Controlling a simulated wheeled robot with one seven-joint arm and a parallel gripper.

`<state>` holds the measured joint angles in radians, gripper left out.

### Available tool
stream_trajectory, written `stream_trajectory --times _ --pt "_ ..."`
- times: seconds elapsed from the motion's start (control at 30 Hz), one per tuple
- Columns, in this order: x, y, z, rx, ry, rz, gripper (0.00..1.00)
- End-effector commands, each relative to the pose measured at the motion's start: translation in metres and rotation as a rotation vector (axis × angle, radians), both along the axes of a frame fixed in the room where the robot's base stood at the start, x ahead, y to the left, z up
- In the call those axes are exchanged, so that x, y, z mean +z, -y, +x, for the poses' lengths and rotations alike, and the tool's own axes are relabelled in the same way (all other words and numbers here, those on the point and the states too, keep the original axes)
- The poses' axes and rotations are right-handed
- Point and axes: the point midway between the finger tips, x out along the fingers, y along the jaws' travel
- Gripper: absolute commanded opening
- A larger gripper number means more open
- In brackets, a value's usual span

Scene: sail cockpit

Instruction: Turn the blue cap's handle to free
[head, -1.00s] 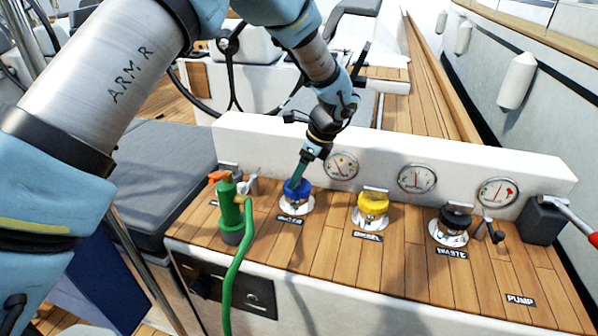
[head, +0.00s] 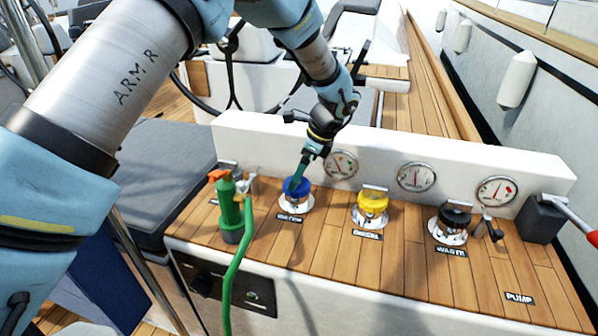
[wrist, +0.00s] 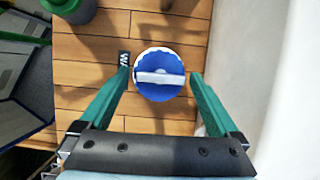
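The blue cap (head: 297,194) sits on a round metal deck fitting at the left of the row of caps. In the wrist view the blue cap (wrist: 160,92) shows from above. Its pale bar handle (wrist: 160,78) lies across its middle, running left to right in the picture. My gripper (wrist: 160,74) is open. Its two green fingers stand on either side of the cap, near the two ends of the handle, with small gaps visible. In the head view my gripper (head: 296,181) reaches down to the cap and hides part of it; contact cannot be told.
A green hose fitting (head: 230,210) stands close left of the cap. A yellow cap (head: 372,203) and a black cap (head: 454,220) stand to the right. A white wall with gauges (head: 416,177) rises behind. A dark block with a red-handled lever (head: 541,220) is far right.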

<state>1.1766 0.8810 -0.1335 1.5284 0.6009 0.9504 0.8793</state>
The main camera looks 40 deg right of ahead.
Motion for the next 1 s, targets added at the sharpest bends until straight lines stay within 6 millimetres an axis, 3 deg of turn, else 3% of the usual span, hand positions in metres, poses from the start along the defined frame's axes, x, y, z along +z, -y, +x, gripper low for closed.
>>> stream_trajectory --times 0.37,0.8,1.0 --pt "0.008 0.003 -0.002 -0.001 0.002 -0.005 1.0" --pt "0.08 0.02 -0.028 -0.001 0.001 -0.004 1.0" --pt "0.098 0.023 -0.033 -0.001 0.0 -0.002 1.0"
